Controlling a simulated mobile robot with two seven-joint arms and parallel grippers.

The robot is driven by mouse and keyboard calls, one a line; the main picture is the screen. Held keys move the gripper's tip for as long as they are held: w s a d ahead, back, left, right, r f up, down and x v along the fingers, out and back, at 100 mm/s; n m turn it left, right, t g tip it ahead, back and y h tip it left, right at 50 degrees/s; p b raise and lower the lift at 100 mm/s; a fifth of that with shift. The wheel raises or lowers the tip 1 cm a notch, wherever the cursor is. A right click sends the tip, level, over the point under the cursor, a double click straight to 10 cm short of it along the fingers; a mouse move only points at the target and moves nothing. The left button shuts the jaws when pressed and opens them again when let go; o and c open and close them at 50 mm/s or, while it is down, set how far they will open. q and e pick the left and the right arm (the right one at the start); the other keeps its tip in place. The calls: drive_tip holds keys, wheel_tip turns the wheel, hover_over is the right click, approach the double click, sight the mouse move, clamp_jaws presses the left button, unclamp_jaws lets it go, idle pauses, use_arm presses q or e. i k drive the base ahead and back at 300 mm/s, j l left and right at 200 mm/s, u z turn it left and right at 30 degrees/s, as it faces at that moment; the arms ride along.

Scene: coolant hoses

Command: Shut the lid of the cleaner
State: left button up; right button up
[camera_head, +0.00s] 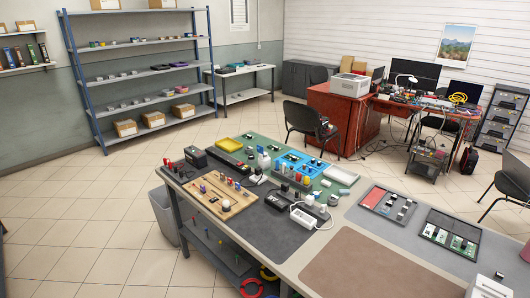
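I cannot tell for sure which thing is the cleaner, and no lid can be made out clearly as open or shut. A white box (488,287) with a small dark part on top is cut off by the bottom right edge. A small dark box (195,157) stands at the far left corner of the workbench (437,269). Neither of my grippers is in view.
The bench holds a wooden board (214,206), a blue tray (290,158), a white power strip (303,218) and a grey tray (448,240). A brown mat (370,270) is bare. A grey bin (164,215) stands at the bench's left. Open floor lies left.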

sight(260, 149)
drive_tip(key=i+j+z, duration=0.15)
drive_tip(key=j+z, duration=0.15)
drive_tip(key=z, duration=0.15)
drive_tip(key=j+z, duration=0.35)
drive_tip(key=z, duration=0.15)
drive_tip(key=j+z, duration=0.35)
drive_tip(key=j, duration=0.75)
drive_tip(key=j+z, duration=0.1)
drive_tip(key=j, duration=1)
